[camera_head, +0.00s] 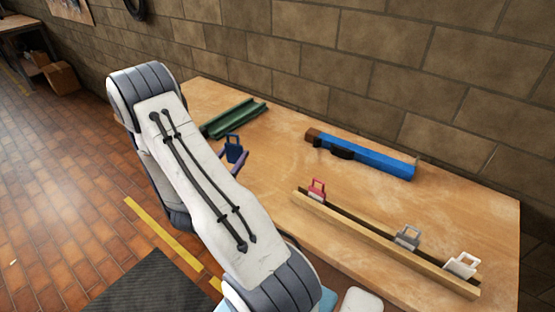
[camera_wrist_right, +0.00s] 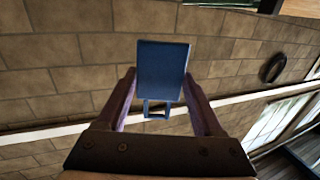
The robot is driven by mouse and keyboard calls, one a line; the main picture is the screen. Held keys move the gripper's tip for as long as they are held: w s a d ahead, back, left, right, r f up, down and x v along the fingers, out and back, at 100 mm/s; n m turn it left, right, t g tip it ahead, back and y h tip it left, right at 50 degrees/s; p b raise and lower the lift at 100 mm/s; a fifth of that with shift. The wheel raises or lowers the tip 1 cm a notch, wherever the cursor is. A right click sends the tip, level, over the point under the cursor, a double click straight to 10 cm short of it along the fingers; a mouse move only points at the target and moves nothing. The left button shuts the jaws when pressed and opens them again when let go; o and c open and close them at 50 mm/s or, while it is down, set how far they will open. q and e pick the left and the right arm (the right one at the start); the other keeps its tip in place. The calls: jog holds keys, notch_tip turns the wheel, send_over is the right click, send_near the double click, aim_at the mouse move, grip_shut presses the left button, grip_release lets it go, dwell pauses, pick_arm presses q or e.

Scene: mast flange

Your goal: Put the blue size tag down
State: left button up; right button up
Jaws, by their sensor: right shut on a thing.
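The blue size tag (camera_head: 234,150) is a dark blue plate with a handle loop, above the left part of the table in the head view. My right gripper (camera_head: 238,162) has purple fingers and is shut on it, partly hidden behind my own arm. In the right wrist view the tag's flat plate (camera_wrist_right: 162,68) is between the two fingers of the right gripper (camera_wrist_right: 157,85), with its loop toward the palm. I cannot tell how high it is above the table. My left gripper is not in view.
A wooden table (camera_head: 275,170) carries a green channel (camera_head: 235,118) and a long blue bar (camera_head: 380,161) with a brown end. A slotted wooden rail (camera_head: 370,245) holds a red tag (camera_head: 316,188), a grey tag (camera_head: 408,237) and a white tag (camera_head: 461,265). The table's middle is clear.

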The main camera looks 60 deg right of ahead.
jog(key=s+d+r+m+g+b, duration=0.2)
jog(key=s+d+m+g+b, duration=0.3)
jog(key=s+d, duration=0.55)
jog(key=n+p, duration=0.1)
jog(key=p, duration=0.3)
send_over(249, 177)
jog(key=shift+g, duration=0.4)
notch_tip(249, 177, down, 7)
jog(key=shift+f, duration=0.1)
notch_tip(249, 177, down, 4)
jog(key=shift+r, duration=0.15)
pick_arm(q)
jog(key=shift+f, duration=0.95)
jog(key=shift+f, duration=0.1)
pick_arm(e)
jog(key=shift+f, duration=0.25)
jog(key=shift+f, duration=0.15)
jog(key=o, duration=1.4)
jog(key=shift+c, duration=0.2)
jog(key=shift+r, duration=0.2)
